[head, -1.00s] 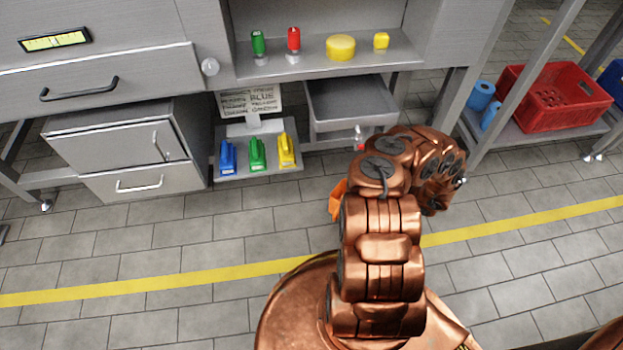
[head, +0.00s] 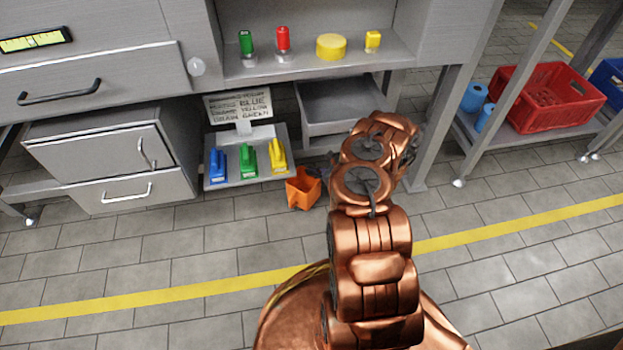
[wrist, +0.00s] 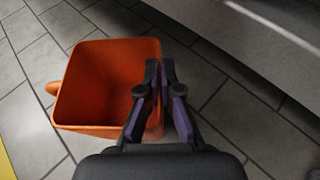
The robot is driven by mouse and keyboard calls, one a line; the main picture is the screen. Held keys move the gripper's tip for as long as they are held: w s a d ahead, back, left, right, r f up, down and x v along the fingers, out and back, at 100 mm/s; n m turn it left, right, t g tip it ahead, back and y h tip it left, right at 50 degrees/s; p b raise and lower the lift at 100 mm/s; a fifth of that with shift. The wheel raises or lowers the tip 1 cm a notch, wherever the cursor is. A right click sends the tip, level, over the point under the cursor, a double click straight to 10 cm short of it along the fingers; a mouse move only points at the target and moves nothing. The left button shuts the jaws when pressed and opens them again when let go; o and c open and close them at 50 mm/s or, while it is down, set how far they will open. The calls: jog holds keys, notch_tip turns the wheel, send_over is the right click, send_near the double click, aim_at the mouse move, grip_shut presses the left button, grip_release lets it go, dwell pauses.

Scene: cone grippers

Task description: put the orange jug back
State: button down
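The orange jug (head: 303,190) is in front of the low open unit in the head view, partly behind my arm. In the wrist view the jug (wrist: 95,85) is seen from above, open and empty, with its handle at the left. My gripper (wrist: 161,75) has its two dark fingers close together at the jug's right wall, one inside the rim and one outside. It is shut on that wall. The head view hides the fingers behind my arm. I cannot tell how far the jug is above the floor.
A red crate (head: 548,98) stands on the right rack. The floor near the yellow line is clear.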

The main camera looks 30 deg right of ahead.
aim_at(305, 176)
jog(key=shift+w+a+f+b, duration=0.15)
jog(key=shift+f+b, duration=0.6)
jog(key=shift+f, duration=1.2)
jog(key=c, duration=1.3)
grip_release()
jog(key=shift+r, duration=0.15)
jog(key=shift+r, duration=0.2)
jog(key=shift+p+v, duration=2.3)
jog(key=shift+v, duration=3.65)
jog(key=shift+f, duration=0.15)
